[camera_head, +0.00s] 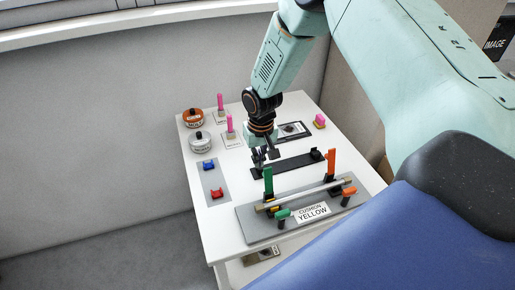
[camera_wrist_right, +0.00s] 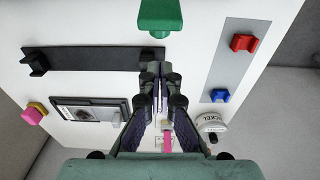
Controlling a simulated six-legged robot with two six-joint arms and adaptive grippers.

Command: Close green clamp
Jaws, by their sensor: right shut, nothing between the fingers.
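The green clamp's handle (camera_head: 268,180) stands upright on the left side of a grey board (camera_head: 250,221) labelled "CUSHION YELLOW". A smaller green part (camera_head: 283,214) sits at the board's front edge. A metal rod (camera_head: 305,195) lies across the board between the clamps. My right gripper (camera_head: 259,158) is shut and empty, just behind and above the green handle, and appears apart from it. In the right wrist view the shut fingers (camera_wrist_right: 157,80) point toward the green handle (camera_wrist_right: 160,14) at the top edge. My left gripper is not in view.
An orange clamp handle (camera_head: 331,163) stands upright at the board's right. A black bar fixture (camera_head: 289,166) lies behind the board. Pink pegs (camera_head: 220,102), round tins (camera_head: 193,118) and a grey strip with blue and red clips (camera_head: 209,165) are at the left.

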